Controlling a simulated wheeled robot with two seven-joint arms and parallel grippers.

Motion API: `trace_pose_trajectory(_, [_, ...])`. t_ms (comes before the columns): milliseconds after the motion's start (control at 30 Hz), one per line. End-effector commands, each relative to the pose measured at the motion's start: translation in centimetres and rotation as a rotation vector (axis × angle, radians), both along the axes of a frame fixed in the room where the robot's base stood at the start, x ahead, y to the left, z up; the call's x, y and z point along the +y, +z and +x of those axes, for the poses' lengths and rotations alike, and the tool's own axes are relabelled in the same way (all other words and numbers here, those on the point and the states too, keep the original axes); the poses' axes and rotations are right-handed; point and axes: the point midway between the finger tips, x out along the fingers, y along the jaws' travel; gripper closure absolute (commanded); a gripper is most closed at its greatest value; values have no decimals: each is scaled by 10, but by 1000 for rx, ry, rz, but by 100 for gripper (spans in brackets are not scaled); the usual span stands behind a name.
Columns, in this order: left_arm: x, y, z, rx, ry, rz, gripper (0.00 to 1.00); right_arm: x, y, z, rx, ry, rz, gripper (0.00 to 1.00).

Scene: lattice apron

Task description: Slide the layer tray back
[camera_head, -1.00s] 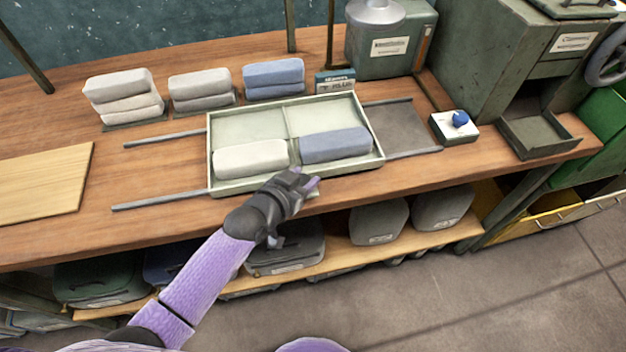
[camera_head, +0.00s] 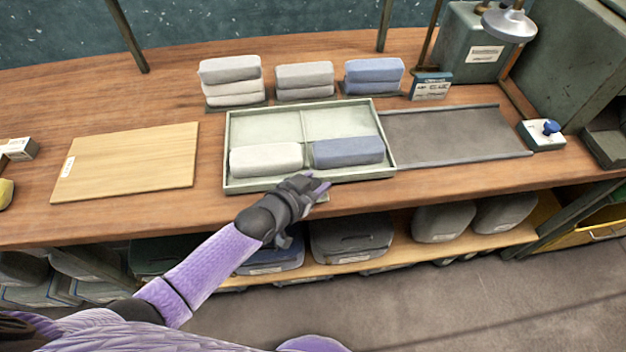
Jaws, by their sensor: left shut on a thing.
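The layer tray (camera_head: 232,134) is a pale green, shallow tray with low dividers. It sits at the left end of its rails (camera_head: 455,162). A cream folded block (camera_head: 266,159) lies in its front left compartment and a blue-grey one (camera_head: 348,151) in its front right. The two back compartments are empty. My left gripper (camera_head: 318,188) is at the middle of the tray's front edge, shut on it; the fingers partly hide the grip point. My right gripper is not in view.
Right of the tray, a dark bed (camera_head: 440,133) lies bare between the rails. A wooden board (camera_head: 130,163) lies to the left. Folded stacks (camera_head: 232,81) and a small labelled box (camera_head: 430,86) stand behind. A blue-button box (camera_head: 541,134) sits at the right.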

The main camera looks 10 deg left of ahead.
Motion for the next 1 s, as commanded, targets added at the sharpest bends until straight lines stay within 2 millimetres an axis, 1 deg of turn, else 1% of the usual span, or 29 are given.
trace_pose_trajectory(533, [2, -2, -1, 5, 1, 6, 100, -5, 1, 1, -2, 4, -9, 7])
trace_pose_trajectory(567, [2, -2, -1, 6, 2, 6, 50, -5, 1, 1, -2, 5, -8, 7])
trace_pose_trajectory(600, [2, -2, -1, 5, 2, 6, 42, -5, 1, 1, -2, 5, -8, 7])
trace_pose_trajectory(667, [2, -2, -1, 5, 1, 5, 29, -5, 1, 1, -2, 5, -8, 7])
trace_pose_trajectory(700, [1, -2, -1, 5, 1, 4, 20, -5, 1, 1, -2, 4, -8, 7])
trace_pose_trajectory(733, [1, -2, -1, 4, 1, 4, 17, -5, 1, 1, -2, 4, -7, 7])
trace_pose_trajectory(1000, [1, 0, -1, 2, 1, 1, 17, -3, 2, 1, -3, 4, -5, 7])
